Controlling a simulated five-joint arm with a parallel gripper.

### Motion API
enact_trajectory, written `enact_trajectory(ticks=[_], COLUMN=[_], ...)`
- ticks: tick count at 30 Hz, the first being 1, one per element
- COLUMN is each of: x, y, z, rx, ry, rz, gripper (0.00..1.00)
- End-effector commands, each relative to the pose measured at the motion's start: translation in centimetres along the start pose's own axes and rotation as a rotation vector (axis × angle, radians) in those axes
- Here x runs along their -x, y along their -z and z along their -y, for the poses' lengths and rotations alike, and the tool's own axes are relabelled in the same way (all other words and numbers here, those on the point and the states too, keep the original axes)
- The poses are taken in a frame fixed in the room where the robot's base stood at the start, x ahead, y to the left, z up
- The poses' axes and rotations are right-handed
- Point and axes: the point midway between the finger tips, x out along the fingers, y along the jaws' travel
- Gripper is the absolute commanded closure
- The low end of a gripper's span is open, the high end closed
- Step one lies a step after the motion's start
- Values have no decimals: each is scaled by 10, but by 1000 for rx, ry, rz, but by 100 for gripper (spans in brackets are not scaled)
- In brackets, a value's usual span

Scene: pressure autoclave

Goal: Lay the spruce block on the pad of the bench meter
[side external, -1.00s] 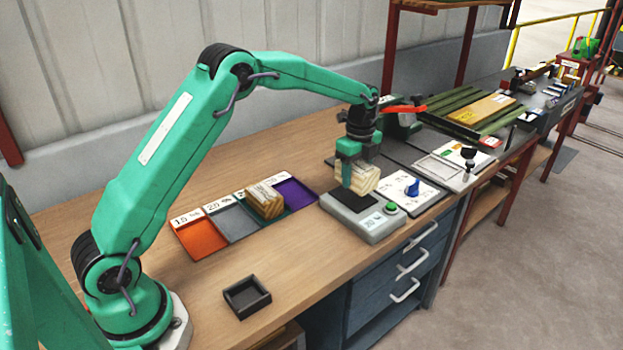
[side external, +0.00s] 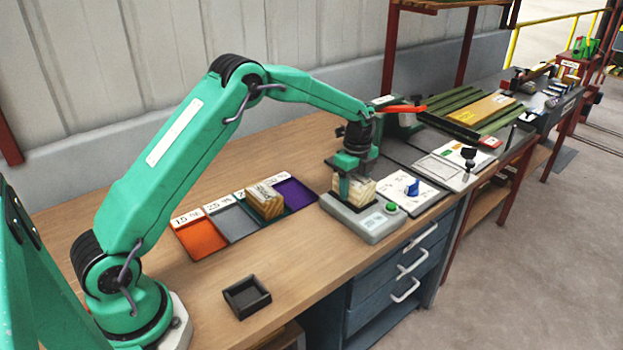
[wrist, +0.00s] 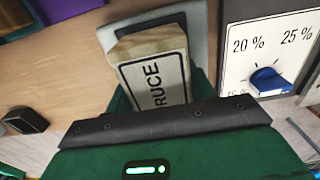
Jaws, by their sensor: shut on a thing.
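The spruce block (side external: 362,190) is pale wood; its label reads "RUCE" in the wrist view (wrist: 153,80), with the rest cut off. My gripper (side external: 354,190) is shut on the block, fingers pointing down, over the bench meter (side external: 370,228). The meter is a grey box with a green button on its front. Its dark pad shows as a strip beside the block in the wrist view (wrist: 150,24). The block is at or very close to the pad; I cannot tell whether it touches.
Another wood block (side external: 265,201) lies in the row of coloured trays, left of the meter. A dial panel with a blue knob (side external: 412,187) is right of the meter. A small black tray (side external: 247,297) stands near the front edge. Bare bench lies between.

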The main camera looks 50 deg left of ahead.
Motion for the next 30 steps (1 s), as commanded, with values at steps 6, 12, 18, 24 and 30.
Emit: enact_trajectory(ticks=[6,12,18,24,30], x=[-2,-3,-3,1,16], y=[0,0,0,0,0], z=[0,0,0,0,0], rx=[0,0,0,0,0], ry=[0,-1,-1,0,2], rz=[0,0,0,0,0], gripper=[72,24,24,24,24])
